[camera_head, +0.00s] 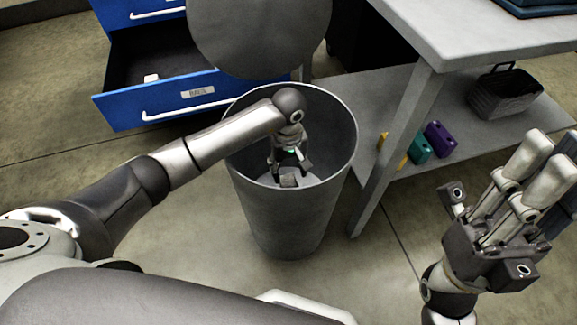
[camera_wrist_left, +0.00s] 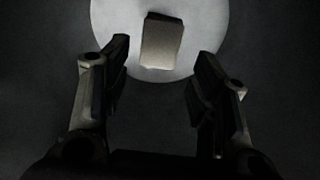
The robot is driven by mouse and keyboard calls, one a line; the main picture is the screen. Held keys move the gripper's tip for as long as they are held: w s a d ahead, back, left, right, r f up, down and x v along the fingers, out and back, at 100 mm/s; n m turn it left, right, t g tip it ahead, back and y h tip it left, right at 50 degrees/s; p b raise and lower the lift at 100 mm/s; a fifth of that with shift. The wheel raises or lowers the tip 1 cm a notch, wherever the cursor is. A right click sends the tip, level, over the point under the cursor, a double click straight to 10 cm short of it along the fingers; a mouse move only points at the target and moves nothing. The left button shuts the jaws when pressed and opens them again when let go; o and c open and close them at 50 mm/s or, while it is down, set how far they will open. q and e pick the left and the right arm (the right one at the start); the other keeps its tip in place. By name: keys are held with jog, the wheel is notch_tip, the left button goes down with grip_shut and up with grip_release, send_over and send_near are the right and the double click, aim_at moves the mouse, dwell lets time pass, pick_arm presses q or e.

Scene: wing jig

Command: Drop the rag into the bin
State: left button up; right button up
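The bin (camera_head: 285,225) is a tall grey round bin with its lid (camera_head: 262,35) raised behind it. My left gripper (camera_head: 290,171) reaches down inside the bin. Its two fingers are apart with nothing between them. A small pale folded piece, seemingly the rag (camera_wrist_left: 162,41), lies on the light bin floor (camera_wrist_left: 205,40), beyond the fingertips in the left wrist view. It also shows as a small grey patch below the fingers in the head view (camera_head: 289,181). My right gripper (camera_head: 525,160) is raised at the right; its finger gap is unclear.
A blue cabinet (camera_head: 180,100) with an open drawer stands behind the bin at left. A grey workbench (camera_head: 480,30) is at right. Its lower shelf (camera_head: 450,110) holds a dark basket (camera_head: 503,93), a green item (camera_head: 419,147) and a purple item (camera_head: 440,139).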

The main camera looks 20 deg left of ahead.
pick_arm(q)
jog(key=shift+o, duration=0.7)
jog(key=shift+r, duration=0.15)
